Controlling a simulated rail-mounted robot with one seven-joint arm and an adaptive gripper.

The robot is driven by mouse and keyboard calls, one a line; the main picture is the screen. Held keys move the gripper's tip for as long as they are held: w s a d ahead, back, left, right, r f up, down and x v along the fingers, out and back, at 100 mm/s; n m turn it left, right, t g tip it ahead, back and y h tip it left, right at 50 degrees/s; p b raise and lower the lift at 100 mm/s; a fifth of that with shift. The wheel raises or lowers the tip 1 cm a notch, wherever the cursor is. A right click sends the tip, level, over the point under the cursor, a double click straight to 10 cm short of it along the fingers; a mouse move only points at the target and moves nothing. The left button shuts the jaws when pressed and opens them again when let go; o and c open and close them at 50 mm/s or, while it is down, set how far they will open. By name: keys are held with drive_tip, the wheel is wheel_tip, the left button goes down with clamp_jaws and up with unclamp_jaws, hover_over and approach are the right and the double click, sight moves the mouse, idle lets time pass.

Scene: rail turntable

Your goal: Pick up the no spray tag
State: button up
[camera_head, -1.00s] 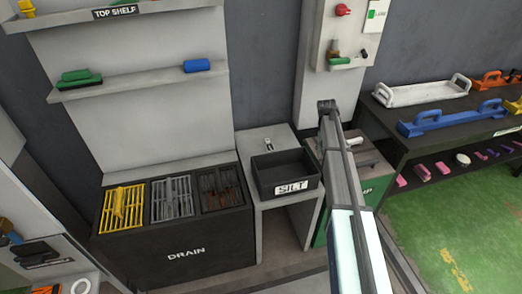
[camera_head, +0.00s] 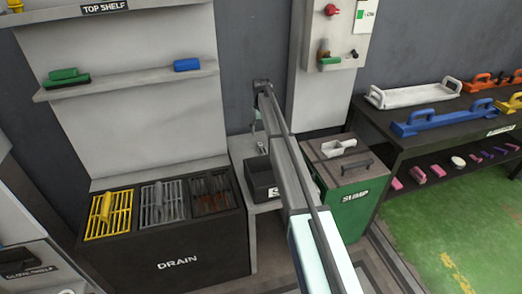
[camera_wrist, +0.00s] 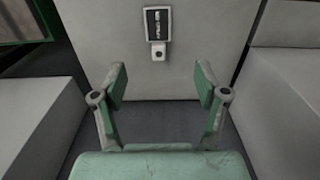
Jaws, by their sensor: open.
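A small dark tag with a pale frame and white lettering (camera_wrist: 158,23), too small to read surely, shows at the top middle of the wrist view. A small white block with a dark round spot (camera_wrist: 158,51) joins its lower edge. Both are against a pale grey surface. My gripper (camera_wrist: 161,82) is open and empty, its green-padded fingers spread below the tag in the picture, apart from it. In the head view my gripper hangs over the grey stand (camera_head: 240,146), behind the silt bin. The tag there is hard to make out beside my gripper.
The black silt bin (camera_head: 260,178) stands on the grey stand, partly hidden by my arm. The drain cabinet (camera_head: 175,250) with grates is to its left. The green sump box (camera_head: 350,208) with a white scoop (camera_head: 338,147) is to its right.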

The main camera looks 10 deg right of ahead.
sight(262, 149)
wheel_tip(262, 149, down, 10)
drive_tip(key=shift+w+d+f+p, duration=0.15)
drive_tip(key=shift+f+p, duration=0.1)
drive_tip(key=shift+p, duration=0.2)
drive_tip(key=c, duration=0.9)
